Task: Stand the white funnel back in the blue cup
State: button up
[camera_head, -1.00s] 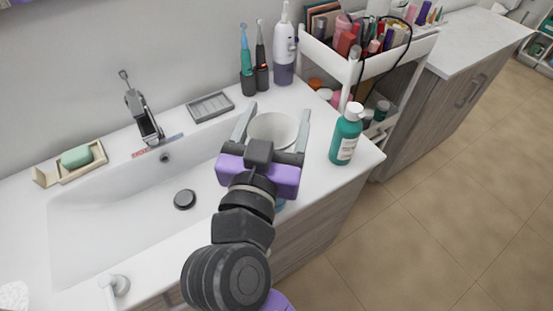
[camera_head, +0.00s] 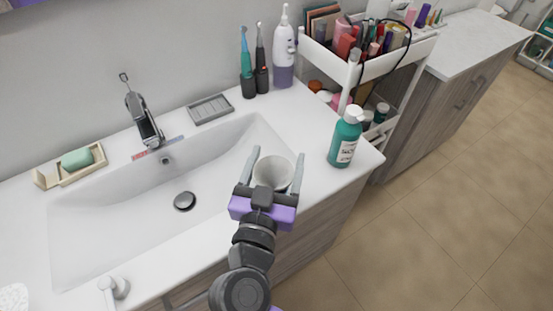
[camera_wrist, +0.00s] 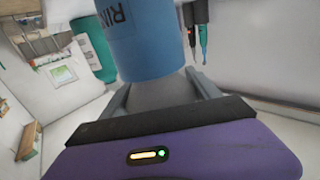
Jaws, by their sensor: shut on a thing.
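The white funnel (camera_head: 272,173) is between the two fingers of my gripper (camera_head: 277,153), its wide round mouth facing up in the head view. My gripper is shut on it, over the counter strip right of the basin. The wrist view is upside down. There the funnel (camera_wrist: 160,92) is a pale grey shape between the fingers, meeting the rim of the blue cup (camera_wrist: 150,40), which has dark letters. The funnel's lower part seems to go in behind the rim, but how deep I cannot tell. In the head view the cup is hidden beneath the funnel and gripper.
A teal bottle (camera_head: 345,138) with a white cap stands to the right. The sink basin (camera_head: 140,195) lies to the left. Two toothbrushes (camera_head: 254,65) and a white-and-purple dispenser (camera_head: 284,55) stand at the back. A loaded white cart (camera_head: 385,65) is behind right.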

jog(key=shift+f+b, duration=0.45)
jog(key=shift+b, duration=0.25)
jog(key=o, duration=1.3)
jog(key=shift+r+p, duration=0.8)
jog(key=shift+p, duration=0.25)
jog(key=s+b, duration=0.1)
jog(key=s, duration=0.3)
jog(key=s+a+b, duration=0.1)
jog(key=s, duration=0.3)
jog(key=s+a+b, duration=0.1)
jog(key=s+b, duration=0.1)
jog(key=s, duration=0.2)
jog(key=shift+a+f, duration=0.15)
jog(key=shift+f, duration=0.2)
jog(key=shift+w, duration=0.1)
